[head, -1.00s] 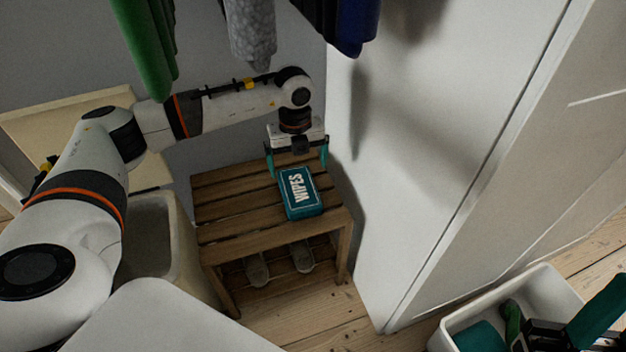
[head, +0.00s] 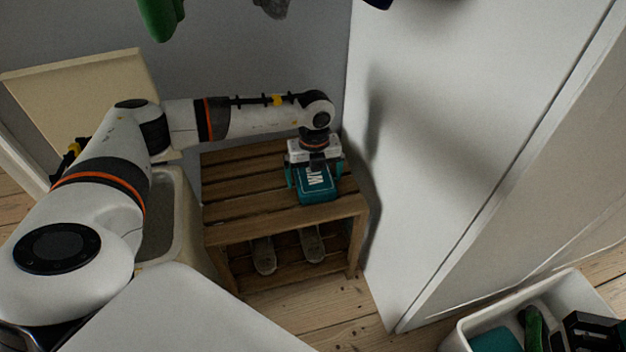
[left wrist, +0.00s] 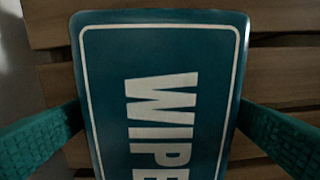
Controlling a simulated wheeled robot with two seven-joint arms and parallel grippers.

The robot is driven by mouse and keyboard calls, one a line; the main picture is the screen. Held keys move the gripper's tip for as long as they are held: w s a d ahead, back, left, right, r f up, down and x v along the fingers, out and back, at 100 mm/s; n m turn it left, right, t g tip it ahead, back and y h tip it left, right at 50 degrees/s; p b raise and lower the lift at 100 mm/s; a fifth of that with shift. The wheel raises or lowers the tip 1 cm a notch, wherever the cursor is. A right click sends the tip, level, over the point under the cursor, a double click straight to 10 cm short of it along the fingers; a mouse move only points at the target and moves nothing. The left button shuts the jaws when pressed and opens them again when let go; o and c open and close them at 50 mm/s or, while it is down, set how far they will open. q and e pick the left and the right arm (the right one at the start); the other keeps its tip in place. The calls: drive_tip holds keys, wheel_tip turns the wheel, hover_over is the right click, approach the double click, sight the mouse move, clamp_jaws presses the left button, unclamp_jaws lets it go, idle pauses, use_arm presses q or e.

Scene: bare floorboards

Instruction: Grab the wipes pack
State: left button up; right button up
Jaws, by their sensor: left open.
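The wipes pack (head: 318,189) is a teal block with white lettering, lying flat on the slatted wooden bench. My left gripper (head: 316,177) is open and points down over the pack, hiding its far part in the head view. In the left wrist view, the pack (left wrist: 160,60) fills the middle, between the two teal fingers of the left gripper (left wrist: 160,135).
The bench (head: 235,217) stands against the wall, beside a white panel (head: 430,170) on the right. Shoes (head: 264,256) are on its lower shelf. An open cream bin (head: 185,215) is at its left. A white box (head: 460,335) with teal and green items is at the lower right.

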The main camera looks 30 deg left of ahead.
use_arm(q)
drive_tip(key=shift+f, duration=0.1)
drive_tip(key=c, duration=0.9)
